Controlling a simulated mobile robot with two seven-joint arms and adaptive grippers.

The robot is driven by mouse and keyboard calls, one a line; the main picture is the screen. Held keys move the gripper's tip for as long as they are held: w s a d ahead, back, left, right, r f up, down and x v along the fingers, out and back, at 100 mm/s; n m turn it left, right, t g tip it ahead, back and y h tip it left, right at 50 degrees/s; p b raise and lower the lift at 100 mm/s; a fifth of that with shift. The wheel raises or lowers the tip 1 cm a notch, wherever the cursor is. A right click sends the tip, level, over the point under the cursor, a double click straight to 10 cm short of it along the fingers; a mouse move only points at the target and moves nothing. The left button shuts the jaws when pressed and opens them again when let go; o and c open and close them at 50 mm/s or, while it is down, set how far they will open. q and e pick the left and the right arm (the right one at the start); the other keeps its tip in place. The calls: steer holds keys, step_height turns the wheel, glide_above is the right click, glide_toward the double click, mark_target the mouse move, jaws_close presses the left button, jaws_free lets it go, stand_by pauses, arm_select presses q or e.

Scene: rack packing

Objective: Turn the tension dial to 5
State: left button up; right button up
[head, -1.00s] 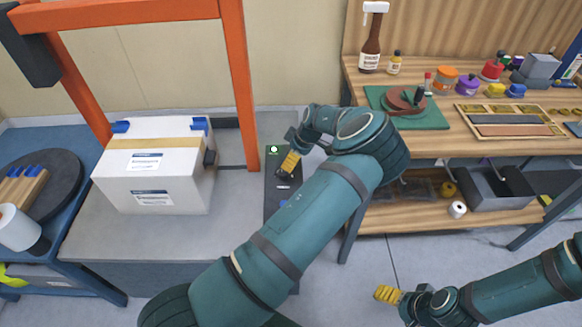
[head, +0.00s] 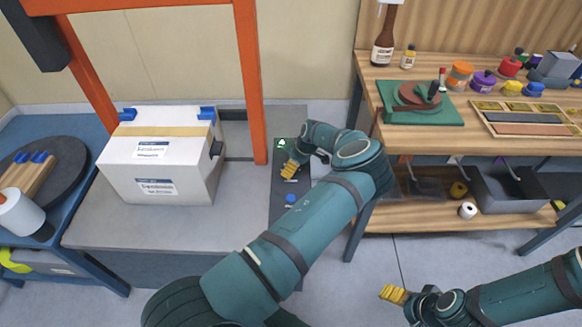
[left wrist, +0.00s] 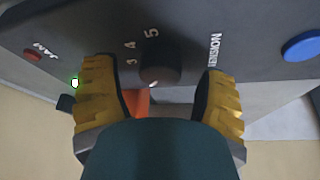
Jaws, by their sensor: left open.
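The tension dial (left wrist: 160,62) is a dark round knob on the grey control panel (left wrist: 185,15), beside a "TENSION" label. The numbers 3, 4 and 5 show around it in the left wrist view. A small pale mark shows at its edge nearest my palm; I cannot tell if it is the pointer. My left gripper (left wrist: 158,75) is open, with one yellow finger on each side of the dial and gaps showing. In the head view my left gripper (head: 290,168) is over the dark panel (head: 281,215) and hides the dial. My right gripper (head: 393,294) is off to the lower right, its opening unclear.
The panel also has a blue button (left wrist: 300,46), a red button (left wrist: 33,55) by a "JAM" label, and a lit green lamp (left wrist: 75,83). A white box (head: 160,165) stands left, by an orange frame (head: 250,85). A wooden workbench (head: 465,130) stands right.

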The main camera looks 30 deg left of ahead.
arm_select(q)
steer(key=shift+a+f, duration=0.15)
steer(key=shift+f, duration=0.15)
steer(key=shift+c, duration=0.2)
steer(key=c, duration=1.2)
